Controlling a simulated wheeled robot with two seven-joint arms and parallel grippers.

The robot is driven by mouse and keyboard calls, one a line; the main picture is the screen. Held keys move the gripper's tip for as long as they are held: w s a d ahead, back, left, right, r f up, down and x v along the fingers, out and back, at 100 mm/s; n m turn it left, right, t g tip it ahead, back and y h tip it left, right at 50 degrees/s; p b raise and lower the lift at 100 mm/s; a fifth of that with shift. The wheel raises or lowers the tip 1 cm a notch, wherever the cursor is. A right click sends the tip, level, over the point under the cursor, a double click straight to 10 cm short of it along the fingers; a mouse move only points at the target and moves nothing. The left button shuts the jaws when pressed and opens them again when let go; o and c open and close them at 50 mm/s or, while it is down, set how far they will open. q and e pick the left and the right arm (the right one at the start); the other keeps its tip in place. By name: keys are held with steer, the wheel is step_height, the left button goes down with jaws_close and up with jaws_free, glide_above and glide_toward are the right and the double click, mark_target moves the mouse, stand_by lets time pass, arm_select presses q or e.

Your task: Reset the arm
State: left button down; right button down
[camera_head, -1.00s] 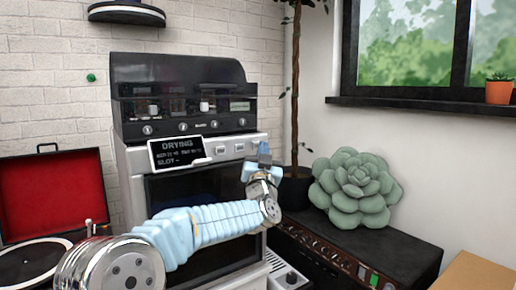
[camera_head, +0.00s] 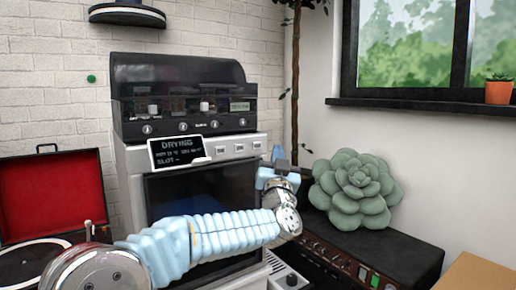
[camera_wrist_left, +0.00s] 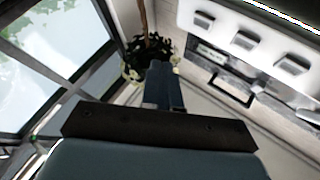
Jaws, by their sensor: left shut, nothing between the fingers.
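My left arm comes in from the lower left in the head view, with a pale blue ribbed sleeve and silver joints. My left gripper (camera_head: 279,158) is raised in front of the right edge of the oven-like machine, left of the green succulent. It is shut and empty. In the left wrist view, the shut fingers (camera_wrist_left: 163,78) point toward the plant's leaves, with nothing between them. My right gripper is not in view.
A white and black machine (camera_head: 205,220) with a "DRYING" sign (camera_head: 176,152) stands behind the arm. A green succulent (camera_head: 356,187) sits on a black cabinet (camera_head: 392,247). A red-lined turntable case (camera_head: 52,195) is at left. A small potted plant (camera_head: 499,91) is on the window sill.

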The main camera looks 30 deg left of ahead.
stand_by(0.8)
